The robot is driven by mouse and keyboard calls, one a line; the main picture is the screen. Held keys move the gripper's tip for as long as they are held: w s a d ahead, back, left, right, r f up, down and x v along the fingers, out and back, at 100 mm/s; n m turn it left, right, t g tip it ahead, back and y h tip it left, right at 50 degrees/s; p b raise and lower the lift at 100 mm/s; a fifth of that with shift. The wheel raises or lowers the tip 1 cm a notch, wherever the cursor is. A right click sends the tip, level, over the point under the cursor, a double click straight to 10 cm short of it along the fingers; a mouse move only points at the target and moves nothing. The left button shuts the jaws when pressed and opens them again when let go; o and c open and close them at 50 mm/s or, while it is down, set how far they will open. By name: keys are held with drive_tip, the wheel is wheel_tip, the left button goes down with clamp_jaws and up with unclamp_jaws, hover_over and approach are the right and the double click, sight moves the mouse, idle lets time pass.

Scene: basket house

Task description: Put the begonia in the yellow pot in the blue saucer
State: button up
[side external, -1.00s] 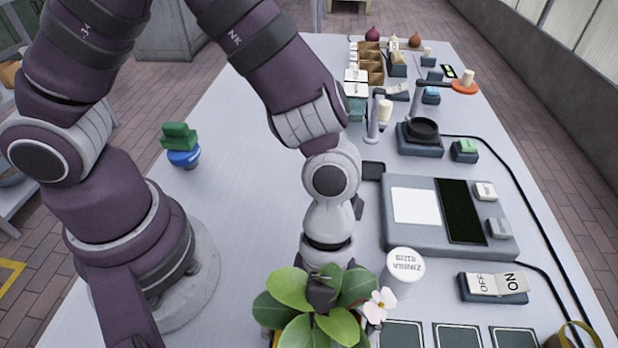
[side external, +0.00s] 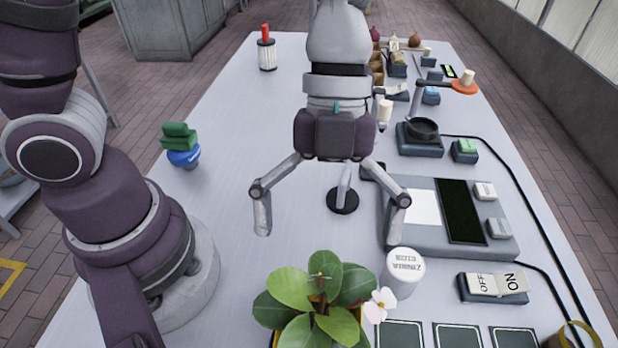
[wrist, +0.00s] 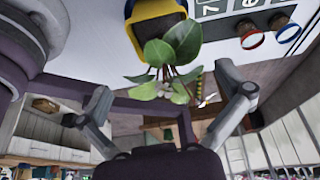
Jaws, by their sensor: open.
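The begonia (side external: 315,310) stands at the near edge of the side view, with broad green leaves and a pale flower. A sliver of its yellow pot (side external: 276,339) shows; the rest is hidden or cut off. In the wrist view the yellow pot (wrist: 131,9) is at the top, with a blue band (wrist: 152,19) along it. I cannot tell whether this band is the blue saucer. No saucer is clearly seen in the side view. My gripper (side external: 328,230) is open and empty above the table, behind the plant, fingers spread wide toward it.
A white lettered cylinder (side external: 403,272) stands right of the plant. A grey panel (side external: 450,237) and an ON/OFF switch (side external: 495,285) lie on the right. A round black base with a post (side external: 342,200) stands beneath my gripper.

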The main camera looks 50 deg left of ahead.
drive_tip(key=w+a+r+n+t+y, duration=0.1)
drive_tip(key=a+n+t, duration=0.3)
drive_tip(key=a+n, duration=0.5)
drive_tip(key=a+r+n+t+y, duration=0.2)
drive_tip(key=a+n, duration=0.6)
drive_tip(key=n, duration=0.9)
drive_tip(key=r+t, duration=0.1)
drive_tip(key=t, duration=0.1)
drive_tip(key=shift+w+a+r+n+t, duration=0.3)
drive_tip(key=shift+w+a+n, duration=0.1)
